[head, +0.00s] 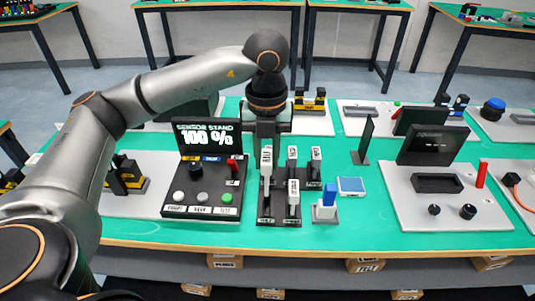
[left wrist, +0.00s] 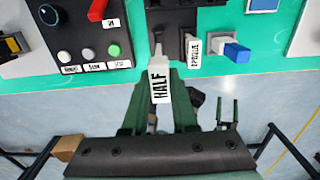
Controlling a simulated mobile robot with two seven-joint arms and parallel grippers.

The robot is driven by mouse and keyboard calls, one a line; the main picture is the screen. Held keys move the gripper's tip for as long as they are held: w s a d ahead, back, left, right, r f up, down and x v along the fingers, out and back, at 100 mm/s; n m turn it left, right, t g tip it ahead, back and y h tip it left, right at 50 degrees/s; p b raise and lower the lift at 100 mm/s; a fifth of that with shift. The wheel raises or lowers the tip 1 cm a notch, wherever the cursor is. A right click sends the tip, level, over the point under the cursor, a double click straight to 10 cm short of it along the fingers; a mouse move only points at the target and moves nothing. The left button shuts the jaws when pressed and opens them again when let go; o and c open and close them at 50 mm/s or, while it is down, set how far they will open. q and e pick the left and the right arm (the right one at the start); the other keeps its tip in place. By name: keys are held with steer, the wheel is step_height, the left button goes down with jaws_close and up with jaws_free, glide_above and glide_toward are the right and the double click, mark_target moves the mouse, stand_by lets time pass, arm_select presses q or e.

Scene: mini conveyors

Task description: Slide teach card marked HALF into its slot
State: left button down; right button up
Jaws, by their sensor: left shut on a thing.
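The white card marked HALF (left wrist: 160,85) is in my left gripper (left wrist: 163,95), between its two fingers in the left wrist view. In the head view my left gripper (head: 267,140) reaches down from above, and the card (head: 266,160) stands roughly upright over the left side of a black card rack (head: 279,221). The card's far end is at the rack's dark surface in the left wrist view; I cannot tell whether it is inside a slot. Other labelled white cards (head: 293,190) stand in the rack to its right. My right gripper is not in view.
Left of the rack is a black sensor stand (head: 200,180) with a screen reading 100 %, a red lever and several knobs. Right of it are a blue-and-white block (head: 326,208) and a blue pad (head: 350,186). Green table (head: 370,228) is clear at front right.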

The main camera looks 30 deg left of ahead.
mark_target(267, 186)
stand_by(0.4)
arm_select(q)
steer(key=shift+f+b, duration=0.85)
steer(key=shift+f, duration=0.2)
step_height(267, 186, down, 2)
steer(key=shift+f+b, duration=0.1)
steer(key=shift+b, duration=0.75)
steer(key=shift+f, duration=0.2)
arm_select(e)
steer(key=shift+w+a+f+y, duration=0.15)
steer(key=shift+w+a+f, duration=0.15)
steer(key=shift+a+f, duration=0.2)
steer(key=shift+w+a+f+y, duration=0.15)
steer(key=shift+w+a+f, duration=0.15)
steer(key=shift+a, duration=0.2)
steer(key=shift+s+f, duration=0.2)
arm_select(q)
steer(key=shift+f+b, duration=0.25)
steer(key=shift+b, duration=0.1)
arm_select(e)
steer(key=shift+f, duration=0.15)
arm_select(q)
steer(key=shift+f+b, duration=1.4)
steer(key=shift+f, duration=0.4)
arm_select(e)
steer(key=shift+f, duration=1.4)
